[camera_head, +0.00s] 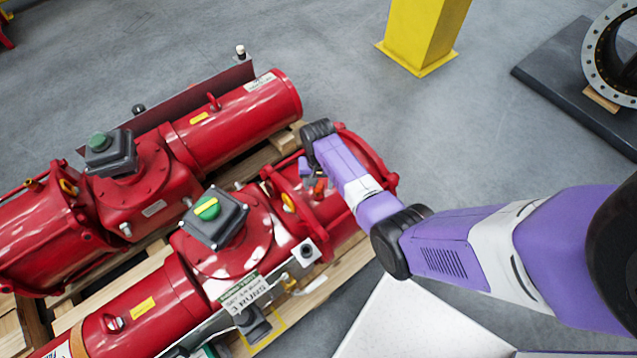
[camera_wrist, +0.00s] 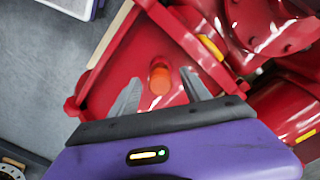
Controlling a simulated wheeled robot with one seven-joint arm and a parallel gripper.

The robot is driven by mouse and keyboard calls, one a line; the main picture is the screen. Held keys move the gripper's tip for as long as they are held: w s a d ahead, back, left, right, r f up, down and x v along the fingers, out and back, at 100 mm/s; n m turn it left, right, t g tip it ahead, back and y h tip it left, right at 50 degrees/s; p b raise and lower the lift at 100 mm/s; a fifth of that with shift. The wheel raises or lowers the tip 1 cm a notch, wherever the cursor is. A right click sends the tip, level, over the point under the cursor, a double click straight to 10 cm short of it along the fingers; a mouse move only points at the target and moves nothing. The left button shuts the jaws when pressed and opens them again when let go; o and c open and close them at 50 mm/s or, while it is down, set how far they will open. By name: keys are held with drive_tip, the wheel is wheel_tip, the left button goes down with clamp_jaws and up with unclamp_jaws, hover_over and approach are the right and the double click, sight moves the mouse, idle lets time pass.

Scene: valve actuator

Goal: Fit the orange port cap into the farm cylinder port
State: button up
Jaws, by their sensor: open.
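The orange port cap (camera_wrist: 159,78) shows in the wrist view against the red end plate of the cylinder (camera_wrist: 120,72). Its round end faces the camera. In the head view a small patch of the orange cap (camera_head: 319,187) shows beside the cylinder's end flange (camera_head: 366,158). My gripper (camera_wrist: 161,76) is open, with one grey finger on each side of the cap and a visible gap to each. I cannot tell how deep the cap sits, and the port itself is hidden. In the head view my gripper (camera_head: 312,174) is partly hidden by my wrist.
A second red actuator (camera_head: 150,160) lies alongside on wooden pallets (camera_head: 345,262). Boxes with green tops (camera_head: 213,212) stand up from the actuators. A yellow post (camera_head: 425,35) and a flanged ring (camera_head: 612,60) on a dark slab stand farther back. Grey floor between is clear.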

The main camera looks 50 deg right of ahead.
sight(319, 184)
drive_tip(key=shift+r+p, duration=0.3)
drive_tip(key=shift+r, duration=3.55)
